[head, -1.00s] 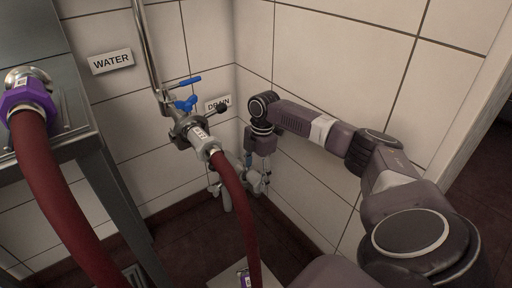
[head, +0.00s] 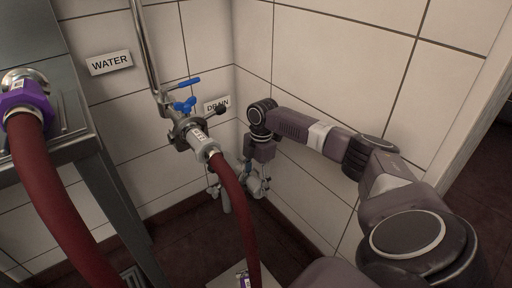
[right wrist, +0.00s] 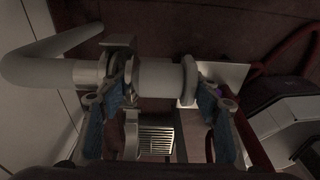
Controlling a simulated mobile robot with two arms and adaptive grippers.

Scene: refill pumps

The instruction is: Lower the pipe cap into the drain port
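The drain port's opening is not visible. My left gripper is not in view.
A red hose (head: 236,200) hangs from the blue-handled valve (head: 188,125), left of my right arm. A thicker hose (head: 50,190) with a purple coupling (head: 25,98) is at the left by a metal stand (head: 125,205). Tiled walls close the corner. A floor grate (right wrist: 155,138) shows below.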

